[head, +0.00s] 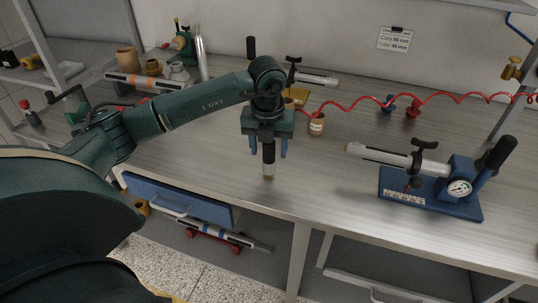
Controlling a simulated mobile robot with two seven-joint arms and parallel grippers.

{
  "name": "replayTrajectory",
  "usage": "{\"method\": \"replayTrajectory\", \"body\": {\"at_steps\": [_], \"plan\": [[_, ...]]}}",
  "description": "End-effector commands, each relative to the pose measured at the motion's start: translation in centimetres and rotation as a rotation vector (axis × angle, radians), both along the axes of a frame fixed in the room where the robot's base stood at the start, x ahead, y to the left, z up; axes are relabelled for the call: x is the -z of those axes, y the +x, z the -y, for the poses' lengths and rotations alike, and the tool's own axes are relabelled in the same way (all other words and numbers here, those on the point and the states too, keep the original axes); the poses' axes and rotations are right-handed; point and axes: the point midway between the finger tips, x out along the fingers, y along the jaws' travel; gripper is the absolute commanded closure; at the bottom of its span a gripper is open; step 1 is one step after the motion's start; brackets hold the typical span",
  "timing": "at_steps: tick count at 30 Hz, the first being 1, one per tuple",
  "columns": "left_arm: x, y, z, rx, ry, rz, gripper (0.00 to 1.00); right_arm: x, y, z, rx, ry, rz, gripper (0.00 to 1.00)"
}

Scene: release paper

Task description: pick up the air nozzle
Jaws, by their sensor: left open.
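My left gripper (269,150) points down over the front middle of the table, its two blue fingers apart. Between them is an upright black-and-grey cylinder (268,158) with a tan lower end; I cannot tell whether it is touched by the fingers or rests on the table. I cannot say for sure which thing is the air nozzle. A red coiled hose (345,101) runs from the right along the back of the table to near my left gripper, where its end is hidden. A small blue piece (388,103) and red piece (412,107) are beside the hose. My right gripper is not in view.
A blue-based device (445,203) with a gauge, grey cylinder and black handle stands at right. The table (335,215) is clear in front.

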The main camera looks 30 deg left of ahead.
Motion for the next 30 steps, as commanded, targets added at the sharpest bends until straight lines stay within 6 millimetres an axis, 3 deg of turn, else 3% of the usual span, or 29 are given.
{"method": "replayTrajectory", "body": {"at_steps": [4,12,30], "plan": [[1.7,0.2,0.0,0.001,-0.002,-0.001,0.46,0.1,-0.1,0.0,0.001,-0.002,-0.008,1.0],[2.1,0.2,0.0,0.001,0.0,0.001,0.46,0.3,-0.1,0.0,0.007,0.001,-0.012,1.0],[2.1,0.2,0.0,0.001,-0.002,0.001,0.94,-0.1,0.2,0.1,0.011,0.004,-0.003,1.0]]}}
